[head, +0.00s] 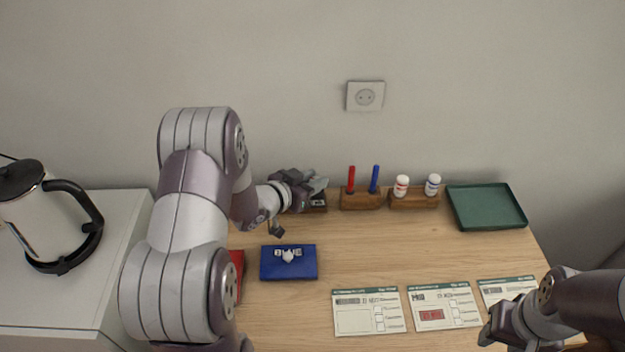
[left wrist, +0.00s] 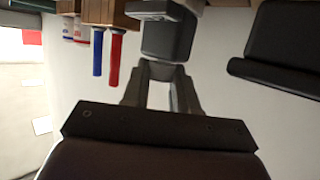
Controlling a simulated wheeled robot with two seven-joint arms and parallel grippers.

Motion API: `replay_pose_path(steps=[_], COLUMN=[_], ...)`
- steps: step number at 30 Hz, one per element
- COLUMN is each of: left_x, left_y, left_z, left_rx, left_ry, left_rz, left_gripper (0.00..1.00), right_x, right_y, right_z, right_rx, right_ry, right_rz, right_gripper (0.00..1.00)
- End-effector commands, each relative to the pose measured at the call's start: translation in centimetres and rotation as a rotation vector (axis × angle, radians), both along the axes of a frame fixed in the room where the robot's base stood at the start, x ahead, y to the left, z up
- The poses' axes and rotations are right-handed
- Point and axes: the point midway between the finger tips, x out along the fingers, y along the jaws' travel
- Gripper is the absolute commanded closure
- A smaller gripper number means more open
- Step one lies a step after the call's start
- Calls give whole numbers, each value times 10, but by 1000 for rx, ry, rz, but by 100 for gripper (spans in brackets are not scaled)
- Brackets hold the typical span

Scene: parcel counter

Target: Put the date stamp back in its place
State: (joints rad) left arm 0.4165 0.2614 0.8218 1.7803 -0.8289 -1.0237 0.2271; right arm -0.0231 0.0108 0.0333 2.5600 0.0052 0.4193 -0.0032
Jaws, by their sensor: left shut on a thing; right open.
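My left gripper (head: 316,185) is at the back of the counter, left of the pen block, and shut on the date stamp. In the left wrist view the stamp shows as a dark grey block (left wrist: 168,38) with a pale edge, at the gripper's fingertips (left wrist: 161,75). A small wooden holder (head: 318,208) shows just below the gripper in the head view. The stamp is at the holder; I cannot tell whether it is fully seated, as the gripper hides much of it. My right gripper (head: 503,338) is open and empty at the front right, near the paper forms.
A wooden block (head: 362,201) holds a red and a blue pen. Another block (head: 414,202) holds two white bottles. A green tray (head: 487,207) is at right. A blue pad (head: 288,272), partly hidden red pad (head: 238,270) and forms (head: 368,312) lie in front. A kettle (head: 40,215) stands left.

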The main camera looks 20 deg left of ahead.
Motion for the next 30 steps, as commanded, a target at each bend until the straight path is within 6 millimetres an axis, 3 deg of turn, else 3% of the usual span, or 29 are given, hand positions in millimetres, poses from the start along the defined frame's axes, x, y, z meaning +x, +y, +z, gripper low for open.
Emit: replay_pose_path(steps=[6,7,8,9,18,30], left_x=[0,0,0,0,-2,-40], left_y=[0,0,0,0,1,14], left_z=[1,1,1,1,3,18], left_rx=[1,1,1,1,0,0], left_ry=[-1,-1,-1,-1,0,0], left_rz=[0,0,0,0,0,2], left_gripper=[100,69,59,57,57,57], right_x=[0,0,0,0,0,0], right_y=[0,0,0,0,0,0], right_z=[0,0,0,0,3,27], right_rx=[0,0,0,0,0,0], right_ry=[0,0,0,0,0,0], right_rz=[0,0,0,0,0,0], right_gripper=[57,57,57,57,57,57])
